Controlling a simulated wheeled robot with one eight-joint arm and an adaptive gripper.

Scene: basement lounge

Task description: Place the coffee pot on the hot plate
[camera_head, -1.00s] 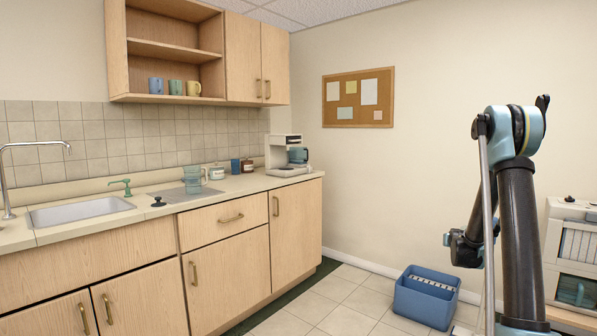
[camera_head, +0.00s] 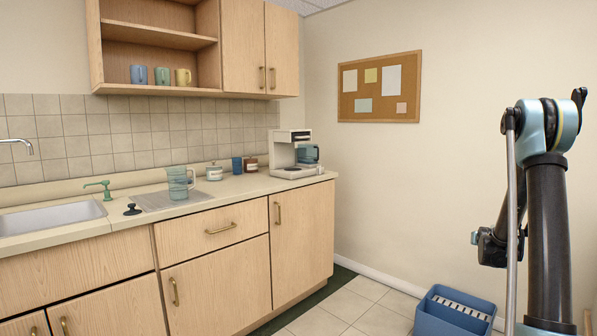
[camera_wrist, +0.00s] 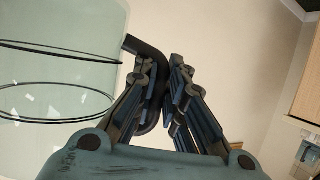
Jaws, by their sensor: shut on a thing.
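The coffee pot (camera_wrist: 60,75) is a large clear glass vessel with dark rings and a black handle (camera_wrist: 140,48). It fills the left of the wrist view. My gripper (camera_wrist: 164,80) is shut on the handle, with the handle between its dark jointed fingers. In the head view, the pot and fingers are not clearly visible; my arm is at the right. The white coffee maker (camera_head: 290,140) stands at the right end of the counter. Its low base (camera_head: 292,172) faces the front, where the hot plate would be; its surface is too small to make out. A bluish see-through part (camera_head: 307,154) shows at its right side.
The counter (camera_head: 225,190) also holds a glass pitcher (camera_head: 178,183), a white lidded jar (camera_head: 214,172), a blue cup (camera_head: 237,165) and a brown jar (camera_head: 251,164). A blue bin (camera_head: 452,315) stands on the floor. Cupboards (camera_head: 245,45) hang above.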

